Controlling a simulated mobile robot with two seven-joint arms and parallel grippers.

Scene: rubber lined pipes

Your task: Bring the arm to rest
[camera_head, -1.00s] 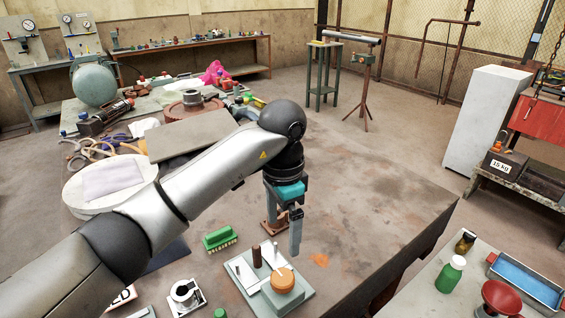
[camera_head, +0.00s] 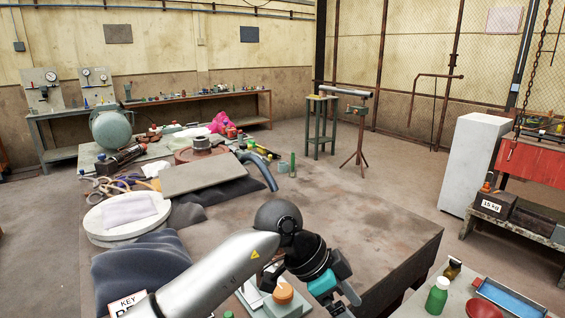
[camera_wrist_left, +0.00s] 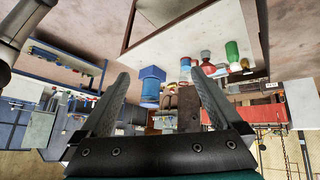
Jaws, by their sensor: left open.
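My left arm comes in from the bottom of the head view. Its gripper (camera_head: 340,293) hangs at the lower right, over the front part of the large workbench (camera_head: 345,215) and close to its right edge. In the left wrist view the two fingers of the gripper (camera_wrist_left: 164,75) are spread wide with nothing held between them. A light plate (camera_head: 248,296) with an orange-brown round knob (camera_head: 283,293) lies just left of the gripper and partly behind my arm. I cannot tell how high the gripper is above it. My right gripper is not in view.
A side table at the lower right bears a green bottle (camera_head: 437,296), a dark bottle (camera_head: 452,269) and a blue tray (camera_head: 512,298). A round white drum (camera_head: 108,235) and dark cloth (camera_head: 140,268) lie left of my arm. The bench's middle and right are mostly clear.

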